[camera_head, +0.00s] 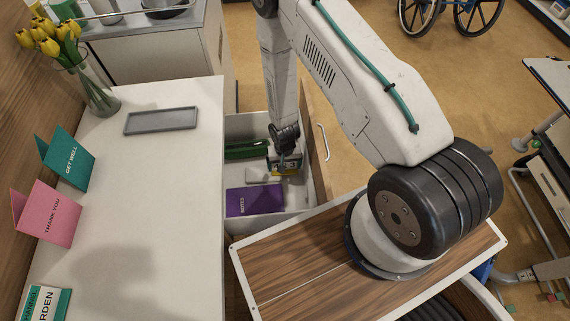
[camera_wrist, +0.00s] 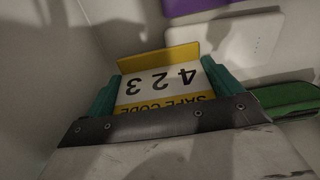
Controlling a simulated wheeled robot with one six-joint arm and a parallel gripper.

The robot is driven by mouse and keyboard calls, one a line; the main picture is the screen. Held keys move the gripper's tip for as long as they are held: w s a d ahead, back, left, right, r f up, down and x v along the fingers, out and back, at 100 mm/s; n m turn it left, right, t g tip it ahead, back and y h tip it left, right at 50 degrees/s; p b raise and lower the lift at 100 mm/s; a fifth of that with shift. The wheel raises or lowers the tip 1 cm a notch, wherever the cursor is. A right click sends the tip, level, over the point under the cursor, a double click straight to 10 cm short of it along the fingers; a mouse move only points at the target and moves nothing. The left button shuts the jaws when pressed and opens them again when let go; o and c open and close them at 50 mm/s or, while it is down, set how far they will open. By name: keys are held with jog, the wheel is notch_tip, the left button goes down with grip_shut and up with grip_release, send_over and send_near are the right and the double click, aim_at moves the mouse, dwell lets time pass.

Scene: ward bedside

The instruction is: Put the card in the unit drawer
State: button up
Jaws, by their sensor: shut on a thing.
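A yellow and white card (camera_wrist: 160,85) printed with "SAFE CODE" and large digits shows upside down in the wrist view. My gripper (camera_wrist: 160,88) is shut on it, with a teal finger at each side. In the head view my gripper (camera_head: 287,163) reaches down inside the open unit drawer (camera_head: 297,197), and a yellow part of the card (camera_head: 291,170) shows there. The card is inside the drawer walls; I cannot tell whether it touches the floor. My gripper hides part of it.
The drawer also holds a purple notes book (camera_head: 255,201), a green case (camera_head: 246,149) and a pale flat item (camera_wrist: 225,45). On the white top (camera_head: 150,200) stand a grey tray (camera_head: 161,121), a teal get-well card (camera_head: 68,158), a pink thank-you card (camera_head: 48,212) and tulips (camera_head: 50,40).

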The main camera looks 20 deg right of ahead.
jog(key=shift+f, duration=0.15)
jog(key=o, duration=0.8)
jog(key=shift+c, duration=0.2)
notch_tip(320, 180, up, 42)
jog(key=s+d+r+n, duration=0.1)
jog(key=n, duration=0.1)
jog(key=s+d+r+n+t, duration=0.1)
jog(key=s+d+r, duration=0.1)
jog(key=s+r, duration=1.6)
jog(key=s, duration=0.3)
jog(key=shift+s+d+r+n, duration=0.15)
jog(key=shift+s+r+n, duration=0.05)
jog(key=shift+s+n, duration=0.15)
